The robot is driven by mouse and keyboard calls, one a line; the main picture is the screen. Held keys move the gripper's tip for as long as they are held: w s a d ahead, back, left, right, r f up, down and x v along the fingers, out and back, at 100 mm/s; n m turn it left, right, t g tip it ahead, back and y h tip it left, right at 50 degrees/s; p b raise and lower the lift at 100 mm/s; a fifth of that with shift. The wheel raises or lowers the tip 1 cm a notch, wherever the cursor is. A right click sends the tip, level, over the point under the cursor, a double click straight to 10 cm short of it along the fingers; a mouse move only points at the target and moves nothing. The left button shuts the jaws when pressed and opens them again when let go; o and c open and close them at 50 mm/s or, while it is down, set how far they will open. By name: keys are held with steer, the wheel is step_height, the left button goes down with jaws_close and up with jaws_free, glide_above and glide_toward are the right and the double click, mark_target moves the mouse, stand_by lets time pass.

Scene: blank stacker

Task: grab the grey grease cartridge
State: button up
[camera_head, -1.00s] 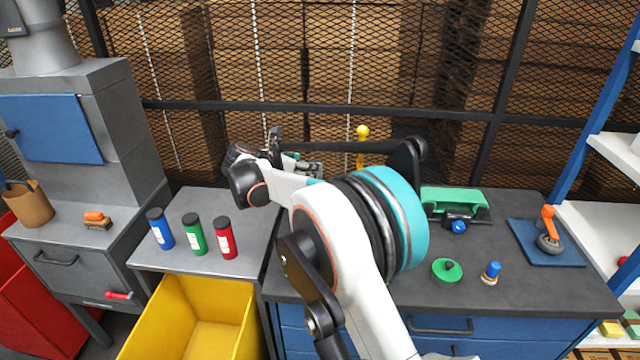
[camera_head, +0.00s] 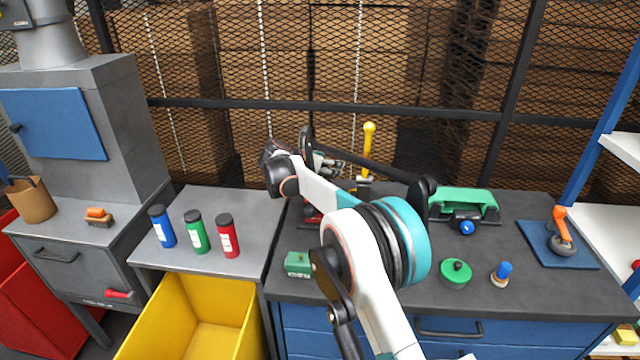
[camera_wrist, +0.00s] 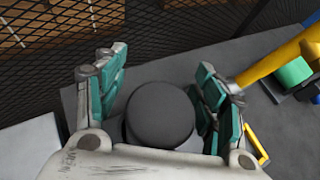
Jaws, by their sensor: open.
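In the wrist view, a round dark grey top (camera_wrist: 160,112) with a grey side below it appears between the fingers of my gripper (camera_wrist: 160,88). It looks like the capped grey grease cartridge seen from above. My gripper is open, with one finger on each side of it, and I see no clear contact. In the head view, my gripper (camera_head: 328,165) is over the back left part of the dark workbench (camera_head: 390,285). No grey cartridge can be made out there; my arm covers part of that bench.
Blue (camera_head: 161,227), green (camera_head: 196,232) and red (camera_head: 228,236) cartridges stand on the left grey bench. A yellow-knobbed lever (camera_head: 368,150) rises close to my gripper. A green block (camera_head: 297,263) lies at the dark bench's front left. Mesh fencing stands behind.

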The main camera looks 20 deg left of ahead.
steer(key=c, duration=1.3)
steer(key=shift+r, duration=0.15)
